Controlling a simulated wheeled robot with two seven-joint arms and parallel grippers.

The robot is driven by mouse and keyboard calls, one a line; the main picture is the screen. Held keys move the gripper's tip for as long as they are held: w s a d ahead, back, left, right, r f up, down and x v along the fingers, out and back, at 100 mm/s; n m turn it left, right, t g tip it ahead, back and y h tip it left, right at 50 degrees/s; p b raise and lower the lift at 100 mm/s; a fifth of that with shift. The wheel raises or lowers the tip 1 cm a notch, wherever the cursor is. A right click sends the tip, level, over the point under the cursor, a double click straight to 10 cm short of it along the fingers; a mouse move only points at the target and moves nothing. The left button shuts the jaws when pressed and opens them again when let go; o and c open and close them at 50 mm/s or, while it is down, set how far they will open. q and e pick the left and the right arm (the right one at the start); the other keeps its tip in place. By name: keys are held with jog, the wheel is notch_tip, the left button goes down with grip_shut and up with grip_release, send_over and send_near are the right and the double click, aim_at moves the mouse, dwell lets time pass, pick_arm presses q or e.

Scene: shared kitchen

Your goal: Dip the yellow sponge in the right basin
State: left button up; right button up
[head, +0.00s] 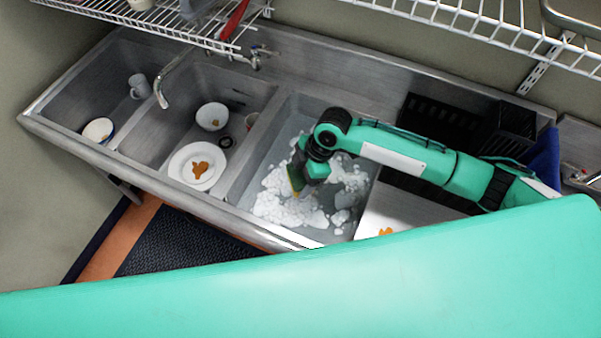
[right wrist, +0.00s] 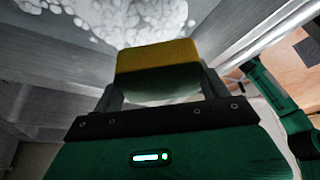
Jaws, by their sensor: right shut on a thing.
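The yellow sponge (right wrist: 158,55) has a yellow layer and a dark green layer. My right gripper (right wrist: 160,88) is shut on it, with one finger on each side. In the head view the sponge (head: 296,178) and my right gripper (head: 304,174) are over the right basin (head: 258,165), which holds grey water with white foam. Foam shows beyond the sponge in the right wrist view. I cannot tell whether the sponge touches the water. My left gripper is not in view.
The middle basin holds a white plate (head: 187,176) with an orange stain, a white bowl (head: 212,116) and a cup. The left basin holds a mug (head: 139,87) and another bowl (head: 98,129). A faucet (head: 175,72) and wire shelves (head: 470,22) are above. Black racks (head: 440,118) stand right of the basin.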

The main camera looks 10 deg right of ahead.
notch_tip(320, 180, down, 20)
jog(key=b, duration=1.4)
jog(key=shift+b, duration=0.35)
jog(key=shift+d+r, duration=0.1)
dwell(1.9)
